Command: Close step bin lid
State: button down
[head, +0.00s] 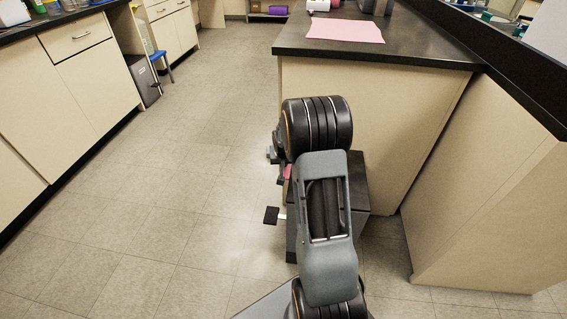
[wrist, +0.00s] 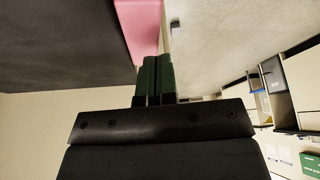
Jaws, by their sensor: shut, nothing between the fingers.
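The step bin (head: 362,190) is a dark grey box on the floor beside the beige counter end. Its black pedal (head: 271,215) sticks out to the left. My arm covers much of the bin, and I cannot tell how far its lid is open. A pink patch (head: 287,172) shows at the bin's left side. In the wrist view a large dark surface (wrist: 60,45), seemingly the bin's, borders a pink strip (wrist: 143,25). My gripper (wrist: 157,60) is shut and empty, with its fingertips near the pink strip; contact is unclear. In the head view my arm mostly hides it.
The counter (head: 370,110) with a pink sheet (head: 345,30) stands behind the bin, and a beige panel (head: 490,200) stands to the right. Cabinets (head: 75,70), a grey box (head: 143,80) and a blue stool (head: 158,57) line the left. The floor (head: 170,180) between is clear.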

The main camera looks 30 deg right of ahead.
jog(key=shift+a+f+b, duration=0.2)
jog(key=shift+f+b, duration=0.75)
jog(key=shift+f, duration=0.1)
jog(key=shift+s+a+f+g+h+b, duration=0.1)
jog(key=shift+s+f+g+h+b, duration=0.15)
jog(key=shift+f+g+h+b, duration=0.1)
jog(key=w+a+r+p, duration=0.3)
jog(key=a+r+p, duration=0.2)
jog(key=a+r, duration=0.4)
jog(key=s+a+r+n+p, duration=0.1)
jog(key=s+a+r+p, duration=0.15)
jog(key=r+p, duration=0.4)
jog(key=s+a+r+p, duration=0.1)
jog(key=s+r+p, duration=0.25)
jog(key=r, duration=0.55)
jog(key=s+a+r+n+p, duration=0.1)
jog(key=s+r+p, duration=0.25)
jog(key=r, duration=0.35)
jog(key=s+a+r+n+y+p, duration=0.1)
jog(key=s+a+r+p, duration=0.2)
jog(key=s+r+p, duration=0.5)
jog(key=s+a+r+n+y+p, duration=0.2)
jog(key=s+a+r+p, duration=0.1)
jog(key=s+r+p, duration=0.5)
notch_tip(320, 180, up, 2)
jog(key=shift+a+r+n, duration=0.25)
jog(key=shift+n, duration=0.05)
